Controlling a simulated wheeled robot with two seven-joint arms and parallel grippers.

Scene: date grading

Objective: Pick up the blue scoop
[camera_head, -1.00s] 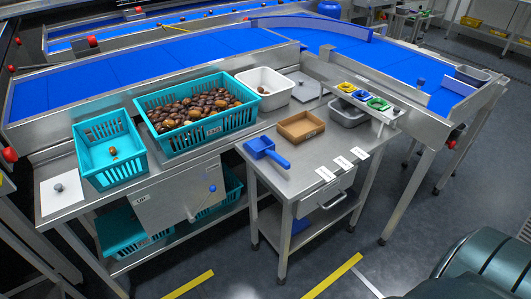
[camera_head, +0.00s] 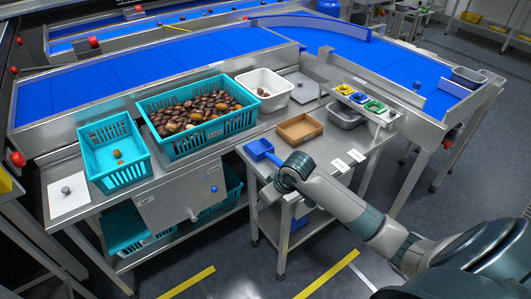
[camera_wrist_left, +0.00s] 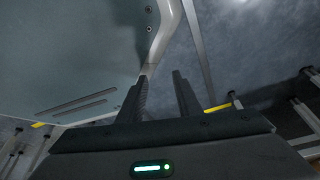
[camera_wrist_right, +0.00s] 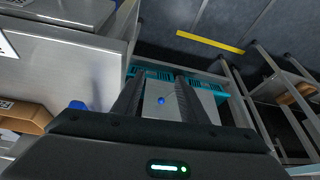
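The blue scoop (camera_head: 259,149) lies on the small steel table (camera_head: 327,161). Its pan shows in the head view; my right gripper and wrist hide most of the handle. My right gripper (camera_head: 277,178) is over the table's front left part, close to the scoop. In the right wrist view its two fingers (camera_wrist_right: 157,98) are apart with nothing held between them. A bit of blue, apparently the scoop (camera_wrist_right: 77,105), shows left of the fingers there. My left gripper (camera_wrist_left: 163,95) is open and empty in the left wrist view; it is outside the head view.
A brown cardboard tray (camera_head: 300,129) lies behind the scoop. A turquoise crate of dates (camera_head: 238,124), a turquoise crate with a few dates (camera_head: 98,134) and a white tub (camera_head: 269,104) stand behind and left. White labels (camera_head: 340,165) lie right of my arm.

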